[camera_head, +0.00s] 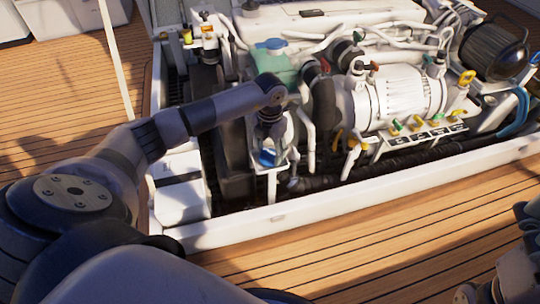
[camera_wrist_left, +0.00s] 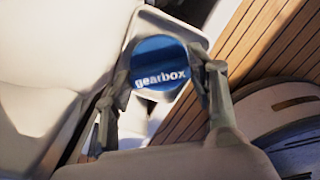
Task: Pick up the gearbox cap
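The gearbox cap (camera_wrist_left: 158,65) is a round blue cap with "gearbox" in white letters. In the head view the blue cap (camera_head: 266,158) shows low at the left end of the engine, just below my left gripper (camera_head: 270,132). In the left wrist view the two fingers of my left gripper (camera_wrist_left: 162,75) stand wide apart, one on each side of the cap. They are very close to its edges; whether they touch it I cannot tell. My right gripper (camera_head: 468,293) shows only partly at the lower right corner, and its fingers are not clear.
The engine (camera_head: 400,92), with hoses and pipes, fills the hatch to the right of my left gripper. The hatch's white front rim (camera_head: 300,208) runs below the cap. A white box (camera_head: 182,195) stands at the left. The wooden deck (camera_head: 350,255) in front is clear.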

